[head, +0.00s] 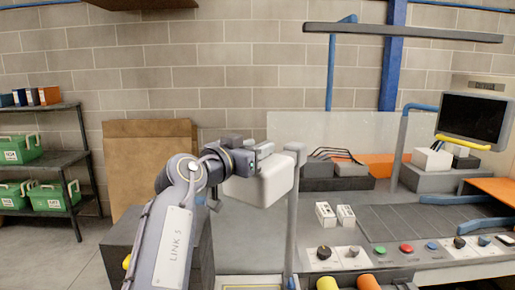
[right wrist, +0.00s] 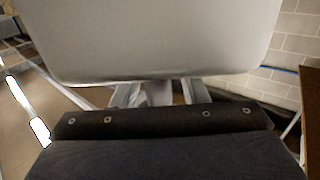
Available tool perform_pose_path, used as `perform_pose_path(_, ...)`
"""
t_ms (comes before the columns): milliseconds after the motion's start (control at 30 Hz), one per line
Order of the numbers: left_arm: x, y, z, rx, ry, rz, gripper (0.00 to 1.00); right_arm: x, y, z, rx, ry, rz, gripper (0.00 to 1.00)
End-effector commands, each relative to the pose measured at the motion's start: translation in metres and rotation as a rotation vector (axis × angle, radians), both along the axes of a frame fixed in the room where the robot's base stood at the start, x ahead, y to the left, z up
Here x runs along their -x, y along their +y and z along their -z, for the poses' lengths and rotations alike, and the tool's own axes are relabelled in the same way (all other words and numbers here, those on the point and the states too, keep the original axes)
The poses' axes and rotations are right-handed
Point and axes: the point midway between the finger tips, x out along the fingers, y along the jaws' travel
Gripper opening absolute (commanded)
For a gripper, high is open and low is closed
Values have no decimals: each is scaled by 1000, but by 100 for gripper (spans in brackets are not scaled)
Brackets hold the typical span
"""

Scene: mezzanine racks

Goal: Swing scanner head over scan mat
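The scanner head (head: 264,183) is a white rounded box at mid-height, beside the top of a grey upright post (head: 292,215). My right gripper (head: 264,152) is at its upper edge, apparently touching. In the right wrist view the white scanner head (right wrist: 150,40) fills the top and hides the fingertips. The fingers of the right gripper (right wrist: 160,94) stand apart with something grey between them; whether they clamp it is unclear. A dark ribbed mat (head: 420,222) lies on the bench to the right; I cannot tell if it is the scan mat. My left gripper is not in view.
The bench front carries knobs and coloured buttons (head: 405,248). A monitor (head: 475,118) is at the right. A shelf with green crates (head: 50,198) is at the left, a brown board (head: 150,160) against the wall.

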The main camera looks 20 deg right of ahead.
Motion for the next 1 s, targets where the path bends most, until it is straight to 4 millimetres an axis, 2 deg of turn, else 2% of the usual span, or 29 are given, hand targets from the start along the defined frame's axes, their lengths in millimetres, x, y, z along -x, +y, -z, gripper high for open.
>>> perform_pose_path(100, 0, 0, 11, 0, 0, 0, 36, 12, 18, 3, 2, -3, -5, 40)
perform_pose_path(300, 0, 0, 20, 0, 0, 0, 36, 32, 44, 1, 3, -2, -4, 40)
perform_pose_path(500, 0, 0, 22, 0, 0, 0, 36, 41, 54, 0, 1, -2, -1, 40)
perform_pose_path(867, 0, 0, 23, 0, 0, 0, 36, 47, 54, -3, -7, -8, -4, 40)
perform_pose_path(933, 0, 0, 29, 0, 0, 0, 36, 56, 44, -9, -6, -26, 3, 40)
perform_pose_path(1000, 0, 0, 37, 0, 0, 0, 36, 70, 21, -23, 16, -54, 18, 40)
